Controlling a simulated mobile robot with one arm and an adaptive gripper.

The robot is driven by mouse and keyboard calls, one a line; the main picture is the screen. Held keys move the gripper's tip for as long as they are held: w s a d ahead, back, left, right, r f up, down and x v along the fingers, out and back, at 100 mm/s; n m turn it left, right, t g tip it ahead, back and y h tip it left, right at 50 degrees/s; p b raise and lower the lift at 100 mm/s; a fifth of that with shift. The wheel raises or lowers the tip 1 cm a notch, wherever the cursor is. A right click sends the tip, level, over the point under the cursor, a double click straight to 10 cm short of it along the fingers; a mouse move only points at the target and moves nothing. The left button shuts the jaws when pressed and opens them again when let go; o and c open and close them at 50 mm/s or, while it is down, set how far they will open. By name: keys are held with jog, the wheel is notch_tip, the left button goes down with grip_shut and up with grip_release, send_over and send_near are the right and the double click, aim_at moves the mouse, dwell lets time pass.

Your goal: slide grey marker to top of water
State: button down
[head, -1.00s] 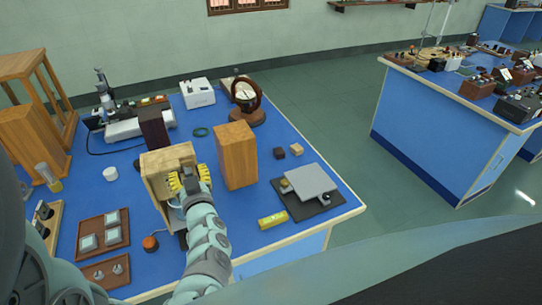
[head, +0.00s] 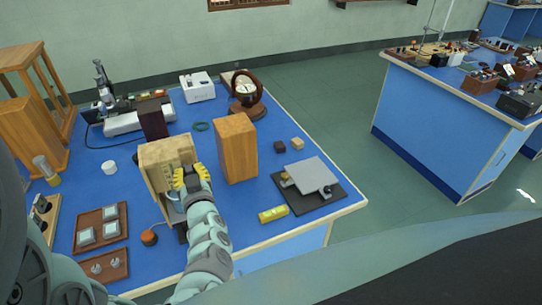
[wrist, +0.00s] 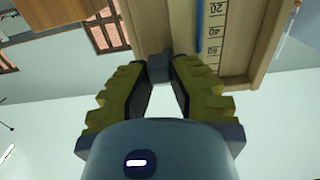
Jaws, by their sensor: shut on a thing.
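The grey marker (wrist: 158,68) is a small block held between my fingertips in the wrist view. It is at the face of an upright wooden stand (wrist: 226,65). The stand bears a numbered scale (wrist: 214,28) and a narrow blue strip (wrist: 199,30), which looks like the water column. The marker shows beside the strip, near its lower picture end; the exact height match is unclear. My gripper (wrist: 158,72) has yellow padded fingers shut on the marker. In the head view my gripper (head: 190,173) is at the front of the wooden stand (head: 165,153) and hides part of it.
A tall wooden block (head: 236,148) stands close right of my gripper. A yellow level (head: 273,214) and a grey plate device (head: 312,175) lie farther right. A red-knobbed item (head: 149,237) and brown trays (head: 101,229) are left. Blue tabletop is bare between them.

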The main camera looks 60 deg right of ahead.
jog(key=shift+f, duration=0.15)
jog(key=c, duration=0.9)
grip_release()
jog(key=shift+w, duration=0.1)
jog(key=shift+o, duration=0.2)
jog(key=v, duration=1.2)
jog(key=shift+o, duration=0.3)
jog(key=shift+d, duration=0.1)
